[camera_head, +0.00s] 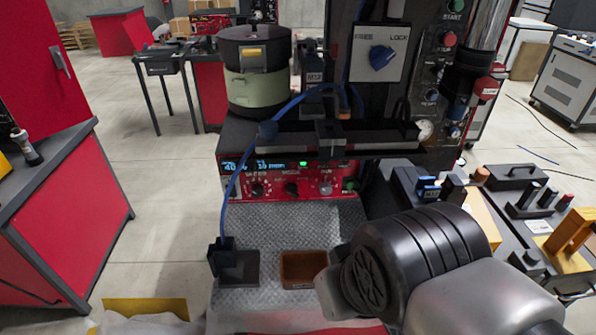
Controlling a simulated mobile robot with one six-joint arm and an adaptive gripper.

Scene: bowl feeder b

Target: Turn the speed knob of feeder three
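A red feeder control box (235,180) stands in the middle, with a lit display (255,166) at its upper left. Its front carries a black knob at the left (257,190), another black knob near the middle (291,189), a pale knob (326,188) and a green-and-black control at the right end (350,184). The small lettering is too blurred to tell which is the speed knob. I cannot read a feeder number. A green bowl with a dark lid (253,85) sits above the box. My arm fills the lower right; my gripper does not show.
A metal plate (285,225) lies before the box, bearing a brown tray (300,268) and a black stand (237,265). A blue cable (231,190) hangs past the box's left side. A FREE/LOCK panel (362,70) stands above right. Fixtures crowd the right bench.

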